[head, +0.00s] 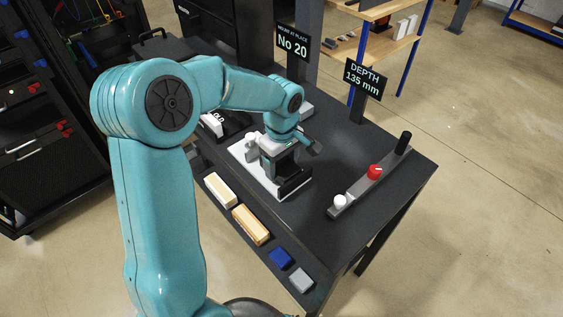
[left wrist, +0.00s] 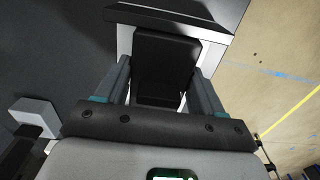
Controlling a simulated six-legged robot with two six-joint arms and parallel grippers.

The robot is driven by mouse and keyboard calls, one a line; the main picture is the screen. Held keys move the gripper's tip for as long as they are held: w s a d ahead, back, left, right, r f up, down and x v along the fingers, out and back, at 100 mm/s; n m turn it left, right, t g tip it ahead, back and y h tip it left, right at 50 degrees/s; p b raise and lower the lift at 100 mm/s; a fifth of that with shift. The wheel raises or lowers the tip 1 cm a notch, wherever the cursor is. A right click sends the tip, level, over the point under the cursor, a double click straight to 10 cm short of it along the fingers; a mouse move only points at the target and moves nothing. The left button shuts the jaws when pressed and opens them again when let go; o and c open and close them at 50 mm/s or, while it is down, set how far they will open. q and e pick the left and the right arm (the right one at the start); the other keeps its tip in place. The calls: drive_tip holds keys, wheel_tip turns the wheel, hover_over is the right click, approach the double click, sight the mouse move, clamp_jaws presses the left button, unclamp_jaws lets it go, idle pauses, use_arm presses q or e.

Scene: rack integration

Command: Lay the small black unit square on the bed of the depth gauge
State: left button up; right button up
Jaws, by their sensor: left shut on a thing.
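My left gripper (head: 281,155) is over a white plate (head: 243,160), apparently the gauge bed, on the dark table. In the left wrist view its two fingers (left wrist: 164,78) are shut on the sides of a small black unit (left wrist: 165,55). The unit looks square to the fingers. White edges of the plate show around it, and a dark bar (left wrist: 180,14) crosses beyond it. In the head view this bar (head: 295,187) stands at the plate's near right end. I cannot tell whether the unit touches the plate. My right gripper is not in view.
A grey bar with a red knob (head: 374,172) and black handle lies to the right. Cream (head: 220,189), tan (head: 251,225), blue (head: 281,258) and grey (head: 301,280) blocks line the near edge. A "DEPTH 135 mm" sign (head: 365,79) stands behind. The table between plate and bar is clear.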

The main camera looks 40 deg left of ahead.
use_arm(q)
drive_tip(key=shift+f+b, duration=0.55)
drive_tip(key=o, duration=1.3)
drive_tip(key=shift+c, duration=0.2)
wheel_tip(320, 180, up, 16)
drive_tip(key=shift+r+p, duration=0.2)
drive_tip(key=shift+p, duration=0.25)
